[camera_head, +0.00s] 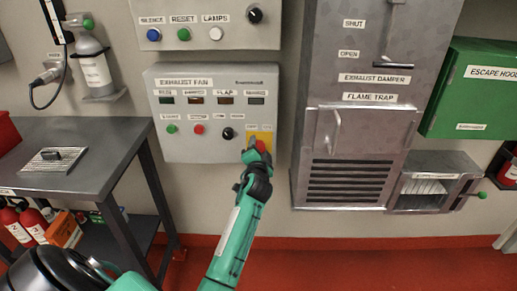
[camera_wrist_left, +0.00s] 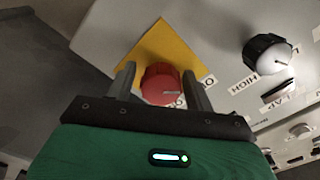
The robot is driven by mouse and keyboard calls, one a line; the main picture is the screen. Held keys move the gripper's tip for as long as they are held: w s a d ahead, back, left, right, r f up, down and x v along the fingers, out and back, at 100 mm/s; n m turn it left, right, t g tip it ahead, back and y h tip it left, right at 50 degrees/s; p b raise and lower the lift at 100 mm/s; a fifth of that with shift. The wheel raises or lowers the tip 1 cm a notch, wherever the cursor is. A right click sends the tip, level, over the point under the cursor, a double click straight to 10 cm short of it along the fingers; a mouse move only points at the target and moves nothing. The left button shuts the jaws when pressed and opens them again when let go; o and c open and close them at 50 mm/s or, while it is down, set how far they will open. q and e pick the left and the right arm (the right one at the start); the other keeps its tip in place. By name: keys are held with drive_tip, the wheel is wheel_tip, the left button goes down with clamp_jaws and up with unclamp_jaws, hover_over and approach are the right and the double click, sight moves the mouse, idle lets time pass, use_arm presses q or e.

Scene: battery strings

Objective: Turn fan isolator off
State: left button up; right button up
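The fan isolator is a red rotary knob on a yellow plate (camera_head: 251,138) at the lower right corner of the exhaust fan panel (camera_head: 200,145). In the left wrist view the red knob (camera_wrist_left: 162,84) stands in front of its yellow plate (camera_wrist_left: 170,45), with a pale mark on its face pointing right. My left gripper (camera_head: 257,152) is at the knob. In the wrist view its two fingers (camera_wrist_left: 160,85) stand on either side of the knob, with a narrow gap at the left finger; contact on the right cannot be told. My right gripper is not in view.
A black knob (camera_head: 228,133) sits just left of the isolator; it also shows in the wrist view (camera_wrist_left: 266,54). A grey damper and flame trap cabinet (camera_head: 350,120) stands to the right. A dark table (camera_head: 95,150) is at the left. The red floor in front is clear.

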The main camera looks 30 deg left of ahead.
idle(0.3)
use_arm(q)
drive_tip(key=v, duration=1.3)
drive_tip(key=shift+s+d+r, duration=0.1)
drive_tip(key=shift+s+d, duration=0.05)
drive_tip(key=shift+s, duration=0.2)
